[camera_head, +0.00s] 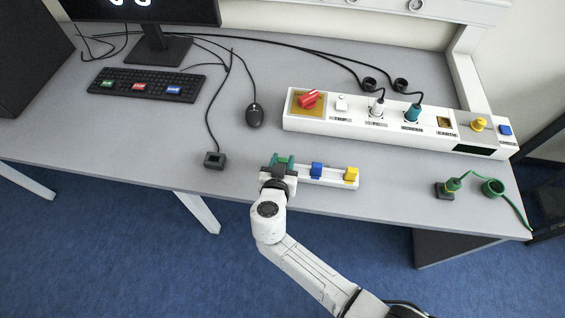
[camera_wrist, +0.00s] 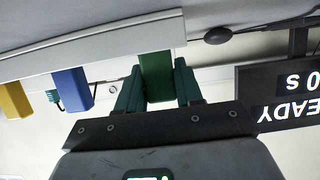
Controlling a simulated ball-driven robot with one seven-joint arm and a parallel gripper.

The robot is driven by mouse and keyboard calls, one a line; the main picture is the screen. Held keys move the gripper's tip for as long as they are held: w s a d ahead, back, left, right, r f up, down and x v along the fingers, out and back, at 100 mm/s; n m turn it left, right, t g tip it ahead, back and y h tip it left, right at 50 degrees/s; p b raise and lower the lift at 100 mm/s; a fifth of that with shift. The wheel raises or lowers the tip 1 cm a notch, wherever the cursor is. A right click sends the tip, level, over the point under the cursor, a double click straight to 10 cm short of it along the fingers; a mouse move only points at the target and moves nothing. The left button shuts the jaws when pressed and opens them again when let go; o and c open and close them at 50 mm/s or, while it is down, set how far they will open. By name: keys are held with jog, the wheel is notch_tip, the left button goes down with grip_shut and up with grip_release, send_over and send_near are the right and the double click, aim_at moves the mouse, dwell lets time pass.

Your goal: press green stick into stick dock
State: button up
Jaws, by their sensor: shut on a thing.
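My gripper (camera_head: 279,172) is at the left end of a white rack (camera_head: 305,175) near the table's front edge. The wrist view shows its two dark green fingers (camera_wrist: 157,90) shut on the green stick (camera_wrist: 156,68). The stick's far end meets the rack's edge; I cannot tell how deep it sits. In the head view my gripper mostly hides the stick. A blue stick (camera_head: 316,170) and a yellow stick (camera_head: 351,174) stand in the same rack. A small dark block with a square recess (camera_head: 214,159), on a cable, lies left of my gripper; it looks like the stick dock.
A long white panel (camera_head: 390,122) with a red switch and plugs stands behind the rack. A mouse (camera_head: 254,116), keyboard (camera_head: 147,84) and monitor (camera_head: 166,48) are at back left. A green plug in a black socket (camera_head: 445,189) is at right. The table between block and rack is clear.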

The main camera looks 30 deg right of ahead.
jog(key=shift+r, duration=0.1)
jog(key=shift+r, duration=0.6)
jog(key=s+d+r+b, duration=0.1)
jog(key=s+d+r, duration=0.2)
jog(key=s+r, duration=0.8)
jog(key=s, duration=0.2)
jog(key=shift+s+r+b, duration=0.3)
jog(key=shift+s+b, duration=0.1)
